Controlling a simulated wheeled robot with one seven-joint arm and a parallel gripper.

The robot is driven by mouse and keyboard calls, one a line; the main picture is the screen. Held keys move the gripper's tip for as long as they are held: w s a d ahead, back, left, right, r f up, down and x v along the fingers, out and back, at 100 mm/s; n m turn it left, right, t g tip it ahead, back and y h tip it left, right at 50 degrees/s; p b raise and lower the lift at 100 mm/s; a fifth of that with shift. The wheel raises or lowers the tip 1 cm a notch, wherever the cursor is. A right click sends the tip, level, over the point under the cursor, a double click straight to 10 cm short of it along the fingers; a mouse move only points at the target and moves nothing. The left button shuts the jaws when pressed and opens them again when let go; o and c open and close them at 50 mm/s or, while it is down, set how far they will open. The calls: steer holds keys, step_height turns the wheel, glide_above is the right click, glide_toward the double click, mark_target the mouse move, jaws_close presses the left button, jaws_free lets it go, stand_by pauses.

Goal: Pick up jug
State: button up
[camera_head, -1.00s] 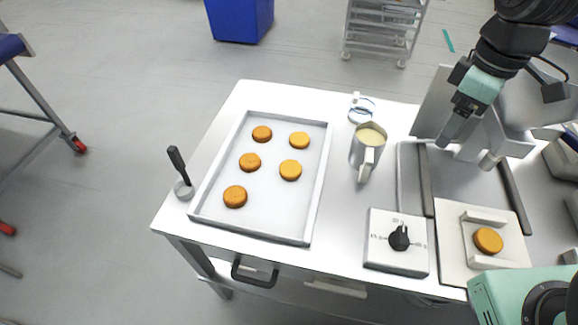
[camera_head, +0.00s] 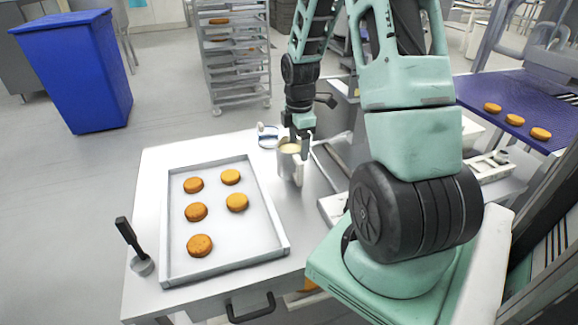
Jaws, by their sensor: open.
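The jug (camera_head: 287,168) is a grey metal jug with pale yellow content. It stands upright on the white table, to the right of the tray. My gripper (camera_head: 301,148) points down at the jug's right upper side, close to its rim. The fingers are open. Whether they touch the jug or straddle its handle, I cannot tell, as the handle side is partly hidden by the fingers.
A tray (camera_head: 277,232) of several orange-brown rounds lies left of the jug. A white-and-blue item (camera_head: 267,137) stands just behind the jug. A dark-handled tool (camera_head: 131,239) stands at the table's left. My arm hides much of the right side.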

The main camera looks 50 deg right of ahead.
mark_target(298, 171)
step_height(298, 171, down, 11)
steer(key=shift+s+r+p, duration=0.1)
steer(key=shift+r+p, duration=0.05)
steer(key=shift+p, duration=0.65)
steer(key=c, duration=1.4)
steer(key=shift+r, duration=0.1)
